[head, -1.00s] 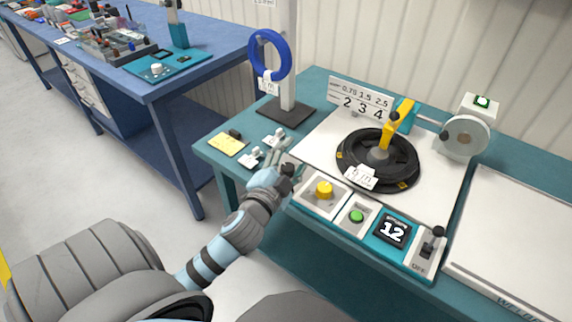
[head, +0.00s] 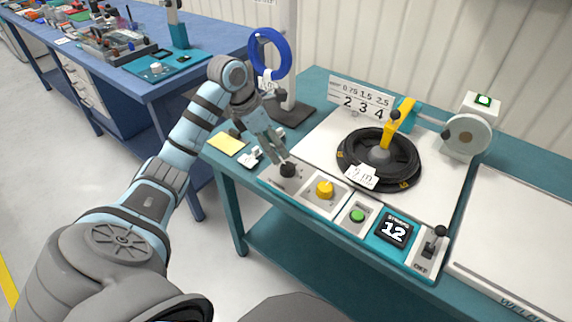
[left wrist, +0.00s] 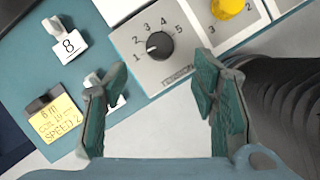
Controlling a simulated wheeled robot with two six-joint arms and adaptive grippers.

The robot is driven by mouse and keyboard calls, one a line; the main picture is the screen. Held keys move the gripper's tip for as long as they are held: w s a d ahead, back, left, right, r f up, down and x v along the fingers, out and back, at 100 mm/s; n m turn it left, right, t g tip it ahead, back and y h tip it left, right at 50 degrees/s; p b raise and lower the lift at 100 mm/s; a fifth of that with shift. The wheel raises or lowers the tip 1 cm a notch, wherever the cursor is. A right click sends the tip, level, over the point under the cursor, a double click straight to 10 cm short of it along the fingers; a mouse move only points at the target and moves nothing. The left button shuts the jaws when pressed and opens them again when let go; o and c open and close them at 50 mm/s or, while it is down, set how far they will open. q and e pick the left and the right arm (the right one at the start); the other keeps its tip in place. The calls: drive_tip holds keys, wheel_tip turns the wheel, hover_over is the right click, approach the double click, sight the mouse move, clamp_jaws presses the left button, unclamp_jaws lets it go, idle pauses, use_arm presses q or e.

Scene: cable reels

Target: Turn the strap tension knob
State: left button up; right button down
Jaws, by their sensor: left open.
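The black knob (head: 288,170) sits on the left end of the control panel, at the front of the teal table. In the left wrist view the black knob (left wrist: 160,45) has a scale from 1 to 5, and its white mark points towards 1. Lettering below it is too small to read surely. My left gripper (head: 279,157) is open and empty, pointing down just above and behind the knob. In the left wrist view its fingers (left wrist: 160,78) stand apart, with the knob beyond the gap between them. My right gripper is not in view.
A black reel (head: 350,150) stands behind. A yellow note (head: 227,144) and small tagged pieces lie to the left.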

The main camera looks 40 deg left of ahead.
sight(287, 166)
use_arm(q)
drive_tip(key=b+x, duration=0.1)
drive_tip(key=x, duration=0.8)
drive_tip(key=shift+r, duration=0.1)
drive_tip(key=shift+c, duration=0.4)
drive_tip(key=c, duration=1.1)
